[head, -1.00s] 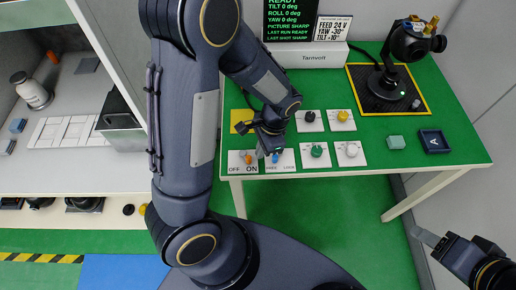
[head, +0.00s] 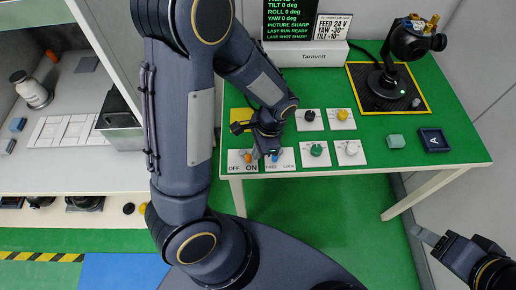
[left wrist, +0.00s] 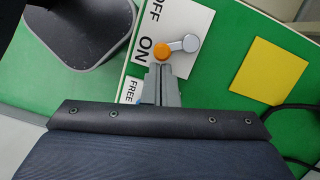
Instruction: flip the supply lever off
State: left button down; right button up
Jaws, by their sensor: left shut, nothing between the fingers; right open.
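The supply lever is a grey arm with an orange end (left wrist: 163,52) on a white plate (left wrist: 190,18) marked OFF and ON. The orange end lies beside the word ON. In the head view the orange end (head: 248,157) shows at the table's front left edge. My left gripper (left wrist: 160,70) is shut and empty. Its fingertips are right beside the orange end, on the side away from OFF; I cannot tell whether they touch. It also shows in the head view (head: 257,153), reaching down over the plate. My right gripper (head: 426,236) is open and empty, off the table's right front.
Next to the lever plate is a FREE/LOCK plate with a blue knob (head: 274,157). Behind are plates with black (head: 309,115), yellow (head: 342,115), green (head: 317,150) and white (head: 352,148) knobs. A yellow square (left wrist: 268,69) lies near the lever. A gimbal camera (head: 412,42) stands back right.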

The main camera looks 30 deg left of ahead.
aim_at(247, 157)
pick_arm(q)
jog(key=shift+s+m, duration=0.3)
jog(key=shift+m, duration=0.3)
jog(key=m, duration=0.1)
jog(key=s+m, duration=0.1)
jog(key=m+t+b, duration=0.1)
jog(key=m, duration=0.1)
jog(key=shift+s+a+y, duration=0.25)
jog(key=shift+s+y, duration=0.05)
jog(key=shift+s, duration=0.1)
jog(key=m, duration=0.1)
jog(key=s+m, duration=0.1)
jog(key=m, duration=0.1)
jog(key=a+m+t, duration=0.1)
jog(key=m, duration=0.1)
jog(key=shift+s+a, duration=0.1)
jog(key=shift+s, duration=0.2)
jog(key=shift+w, duration=0.15)
jog(key=shift+w+a, duration=0.1)
jog(key=shift+w, duration=0.55)
